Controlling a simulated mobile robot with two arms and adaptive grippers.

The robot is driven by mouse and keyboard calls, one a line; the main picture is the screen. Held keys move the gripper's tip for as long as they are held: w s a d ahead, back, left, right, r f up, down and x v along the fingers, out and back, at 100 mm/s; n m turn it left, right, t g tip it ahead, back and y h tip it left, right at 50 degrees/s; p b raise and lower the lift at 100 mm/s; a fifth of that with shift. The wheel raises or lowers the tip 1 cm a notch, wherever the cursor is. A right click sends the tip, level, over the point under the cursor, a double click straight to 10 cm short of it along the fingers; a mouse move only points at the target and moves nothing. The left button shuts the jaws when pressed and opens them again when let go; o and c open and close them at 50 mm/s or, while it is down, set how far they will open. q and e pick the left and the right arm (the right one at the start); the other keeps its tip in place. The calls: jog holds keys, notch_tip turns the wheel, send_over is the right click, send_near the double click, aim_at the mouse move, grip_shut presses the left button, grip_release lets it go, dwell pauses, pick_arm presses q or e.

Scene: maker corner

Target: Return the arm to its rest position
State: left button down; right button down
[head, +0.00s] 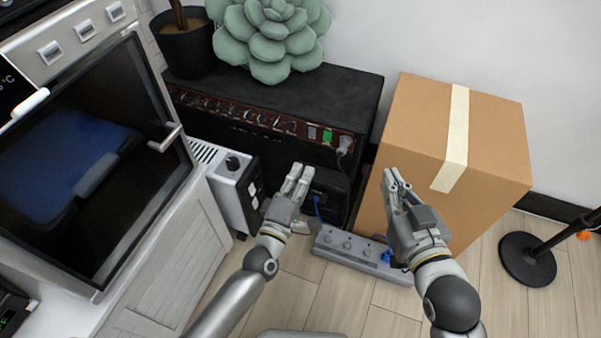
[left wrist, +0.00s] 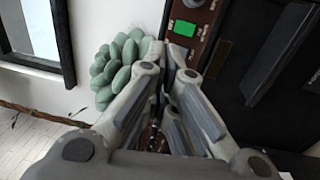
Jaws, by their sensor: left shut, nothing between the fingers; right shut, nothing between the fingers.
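My left gripper (head: 297,178) is in the middle of the head view, in front of the black amplifier (head: 250,115). It is shut with nothing in it, and its closed fingers also show in the left wrist view (left wrist: 168,60). My right gripper (head: 391,178) is to its right, in front of the cardboard box (head: 414,120). It is shut and empty as well. Both arms reach forward from the bottom of the head view. I cannot tell whether either gripper touches anything.
A power strip (head: 357,252) with a blue plug lies on the floor between my arms. A white heater-like unit (head: 232,185) and an oven (head: 80,170) stand left. A succulent (head: 268,45) and plant pot (head: 187,50) sit on the amplifier. A round stand base (head: 527,259) is right.

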jog(key=shift+f, duration=0.25)
dwell(0.4)
